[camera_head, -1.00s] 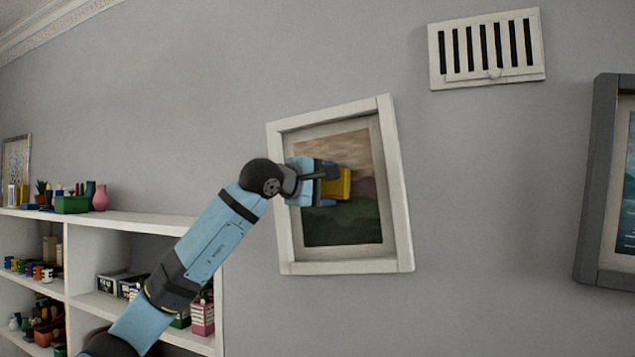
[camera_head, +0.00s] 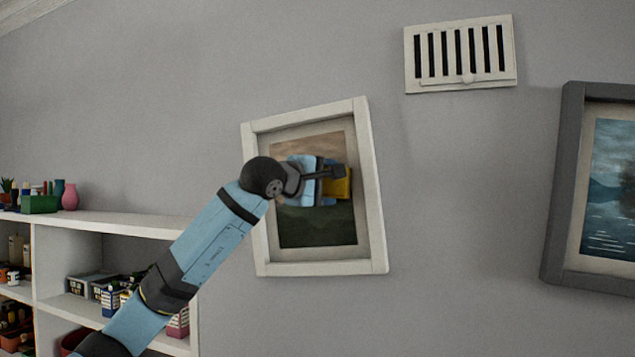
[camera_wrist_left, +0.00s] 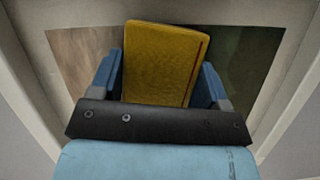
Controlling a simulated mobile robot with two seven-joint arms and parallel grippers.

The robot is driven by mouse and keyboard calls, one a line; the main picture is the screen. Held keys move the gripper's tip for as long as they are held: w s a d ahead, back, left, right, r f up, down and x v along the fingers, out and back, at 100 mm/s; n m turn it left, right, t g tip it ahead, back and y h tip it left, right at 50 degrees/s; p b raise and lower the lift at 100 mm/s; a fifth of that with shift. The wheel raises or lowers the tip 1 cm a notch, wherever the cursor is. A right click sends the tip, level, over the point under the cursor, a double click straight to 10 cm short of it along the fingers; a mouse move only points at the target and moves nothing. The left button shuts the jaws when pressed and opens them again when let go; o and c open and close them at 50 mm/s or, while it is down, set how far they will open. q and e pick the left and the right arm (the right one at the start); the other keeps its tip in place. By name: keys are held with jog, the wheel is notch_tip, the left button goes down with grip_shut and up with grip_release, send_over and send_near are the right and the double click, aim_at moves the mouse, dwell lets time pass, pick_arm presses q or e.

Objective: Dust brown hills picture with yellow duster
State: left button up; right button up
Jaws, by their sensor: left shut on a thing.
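The brown hills picture (camera_head: 318,230) hangs slightly tilted on the grey wall in a white frame (camera_head: 377,200). It also fills the background of the left wrist view (camera_wrist_left: 247,60). My left gripper (camera_head: 335,178) is in front of the middle of the picture, shut on the yellow duster (camera_head: 341,189). In the left wrist view the duster (camera_wrist_left: 160,62) is a flat yellow block between the two blue fingers. It is at or very close to the picture surface; I cannot tell if it touches. My gripper hides part of the picture. My right gripper is not in view.
A white vent (camera_head: 460,55) is on the wall above and right of the picture. A dark-framed water picture (camera_head: 612,190) hangs at the right. A white shelf unit (camera_head: 130,222) with boxes, a pink vase (camera_head: 70,196) and other small items stands at lower left. The wall between the pictures is bare.

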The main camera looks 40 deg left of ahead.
pick_arm(q)
jog(key=shift+w+d+r, duration=0.1)
jog(key=shift+w+d, duration=0.15)
jog(key=shift+d, duration=0.5)
jog(key=shift+a, duration=0.1)
jog(key=shift+s, duration=0.55)
jog(key=s+b, duration=0.1)
jog(key=s+d, duration=0.1)
jog(key=s, duration=0.1)
jog(key=shift+s+d+b, duration=0.15)
jog(key=shift+b, duration=0.25)
jog(key=shift+s+d, duration=0.25)
jog(key=shift+s, duration=0.5)
